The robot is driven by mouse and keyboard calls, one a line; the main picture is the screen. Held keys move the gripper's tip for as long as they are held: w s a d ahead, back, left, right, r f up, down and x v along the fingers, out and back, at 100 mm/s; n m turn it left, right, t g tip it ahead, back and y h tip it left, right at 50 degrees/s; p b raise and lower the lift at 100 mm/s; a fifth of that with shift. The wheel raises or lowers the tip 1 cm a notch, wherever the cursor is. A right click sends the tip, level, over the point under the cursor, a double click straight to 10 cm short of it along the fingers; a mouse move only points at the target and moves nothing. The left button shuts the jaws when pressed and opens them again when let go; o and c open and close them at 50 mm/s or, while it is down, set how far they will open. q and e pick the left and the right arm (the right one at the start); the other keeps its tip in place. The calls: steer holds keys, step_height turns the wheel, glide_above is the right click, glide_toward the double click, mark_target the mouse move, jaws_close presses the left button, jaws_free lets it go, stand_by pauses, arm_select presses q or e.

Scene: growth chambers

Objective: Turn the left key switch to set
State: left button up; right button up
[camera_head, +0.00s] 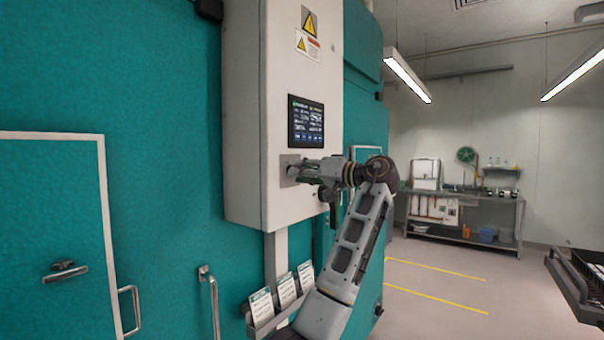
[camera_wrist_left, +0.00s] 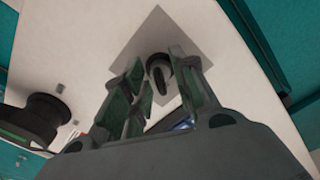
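The key switch (camera_wrist_left: 160,76) shows in the left wrist view as a dark round part with a key-like tab, on a grey square plate (camera_wrist_left: 160,24). My left gripper (camera_head: 294,171) is up against this plate and hides the switch in the head view. In the left wrist view the fingers of my left gripper (camera_wrist_left: 160,85) are apart, one on each side of the switch. I cannot tell whether they touch it. My right gripper is not in view.
A touch screen (camera_head: 305,122) sits just above the gripper. In the left wrist view a black round part (camera_wrist_left: 42,115) stands out at the left. A card rack (camera_head: 286,290) hangs below the cabinet. A workbench (camera_head: 465,205) stands far off; the floor before it is clear.

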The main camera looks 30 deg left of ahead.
arm_select(q)
steer(key=d, duration=1.2)
steer(key=shift+s, duration=0.4)
steer(key=shift+a, duration=0.1)
